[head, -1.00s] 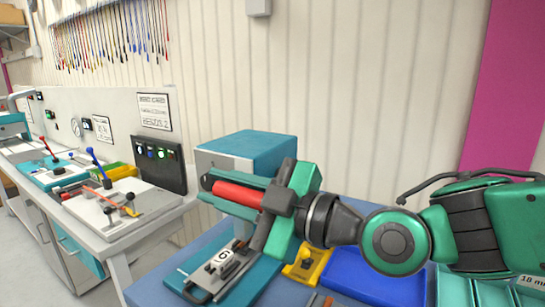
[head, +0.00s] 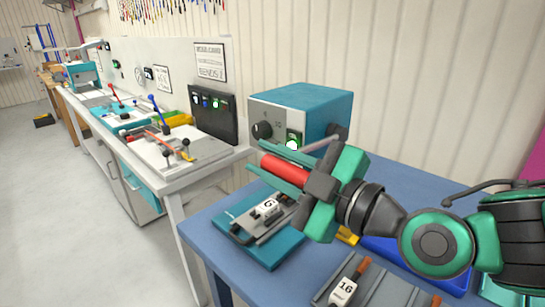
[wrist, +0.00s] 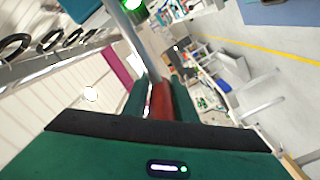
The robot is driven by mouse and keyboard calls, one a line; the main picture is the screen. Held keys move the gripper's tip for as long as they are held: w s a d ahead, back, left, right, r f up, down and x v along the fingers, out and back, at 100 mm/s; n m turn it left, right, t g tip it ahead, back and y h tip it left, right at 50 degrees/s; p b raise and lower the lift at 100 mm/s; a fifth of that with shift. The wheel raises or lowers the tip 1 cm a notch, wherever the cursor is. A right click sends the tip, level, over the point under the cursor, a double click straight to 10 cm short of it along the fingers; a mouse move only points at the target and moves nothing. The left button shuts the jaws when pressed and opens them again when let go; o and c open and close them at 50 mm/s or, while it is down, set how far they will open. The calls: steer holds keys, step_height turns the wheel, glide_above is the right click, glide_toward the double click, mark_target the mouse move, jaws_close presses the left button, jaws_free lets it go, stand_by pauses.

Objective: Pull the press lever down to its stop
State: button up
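The press lever shows as a red grip on a grey metal rod. The red grip (head: 285,168) lies between the green fingers of my gripper (head: 275,170), in front of the teal box (head: 325,105). In the wrist view, the red grip (wrist: 161,101) fills the gap between both fingers, and the rod (wrist: 140,38) runs up from it. My gripper is shut on the grip. The rod also shows in the head view (head: 317,146), slanting up toward the box's right side. Its pivot is hidden or unclear.
A teal plate (head: 272,249) with a clamp and a white "G" tag (head: 266,208) lies on the blue table (head: 205,232) below my gripper. A blue tray and a "16" tag (head: 343,291) are at the right. A white bench (head: 185,170) stands at the left.

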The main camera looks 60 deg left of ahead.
steer(key=o, duration=0.3)
steer(key=shift+w+d+f, duration=0.15)
steer(key=shift+f, duration=0.6)
steer(key=shift+r, duration=0.1)
steer(key=v, duration=1)
steer(key=shift+d+r, duration=0.25)
steer(key=shift+d, duration=0.15)
